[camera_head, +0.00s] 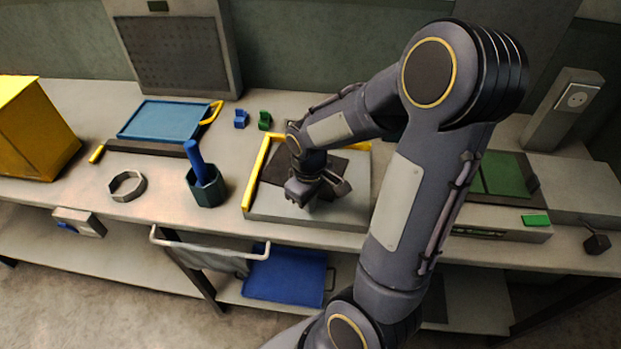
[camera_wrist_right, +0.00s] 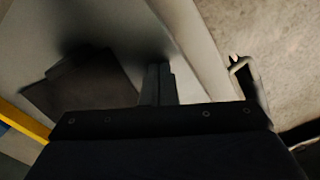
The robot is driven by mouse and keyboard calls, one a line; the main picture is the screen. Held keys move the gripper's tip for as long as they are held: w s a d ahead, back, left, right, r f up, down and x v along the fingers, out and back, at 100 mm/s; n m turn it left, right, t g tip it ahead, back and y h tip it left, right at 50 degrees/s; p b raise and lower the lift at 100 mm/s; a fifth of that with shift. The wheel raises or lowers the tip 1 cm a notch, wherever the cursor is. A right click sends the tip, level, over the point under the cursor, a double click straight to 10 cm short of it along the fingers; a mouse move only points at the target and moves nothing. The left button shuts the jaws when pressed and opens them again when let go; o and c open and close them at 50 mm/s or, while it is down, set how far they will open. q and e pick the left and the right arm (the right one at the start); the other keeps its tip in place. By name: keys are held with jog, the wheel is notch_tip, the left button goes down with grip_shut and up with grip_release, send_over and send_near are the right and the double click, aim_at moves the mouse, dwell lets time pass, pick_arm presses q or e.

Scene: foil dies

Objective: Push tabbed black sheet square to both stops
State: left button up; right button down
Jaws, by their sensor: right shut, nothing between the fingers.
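The black sheet (camera_head: 333,164) lies on a pale plate (camera_head: 358,203), partly hidden by my right arm and gripper. A yellow stop (camera_head: 256,172) runs along the plate's left side, and another yellow stop (camera_head: 358,146) shows at the back. In the right wrist view the sheet (camera_wrist_right: 88,88) lies left of the fingers, with a small tab-like piece on its upper edge. A pale strip shows between the sheet and a yellow stop (camera_wrist_right: 22,121) there. My right gripper (camera_head: 303,201) points down over the plate, near the sheet's front edge. Its fingers (camera_wrist_right: 159,84) are shut and empty.
Left of the plate stand a dark green cup (camera_head: 206,188) with a blue handle and a grey ring (camera_head: 127,186). Small blue (camera_head: 241,119) and green (camera_head: 265,121) blocks sit behind. A green sheet (camera_head: 503,174) lies on a fixture at right. The bench's front edge is close to the plate.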

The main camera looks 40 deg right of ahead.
jog(key=shift+w+d, duration=1.8)
jog(key=shift+d, duration=0.3)
jog(key=shift+a, duration=0.1)
jog(key=shift+s+a+r, duration=0.1)
jog(key=shift+s+a, duration=0.3)
notch_tip(320, 180, up, 8)
jog(key=p, duration=0.6)
jog(key=shift+p, duration=0.35)
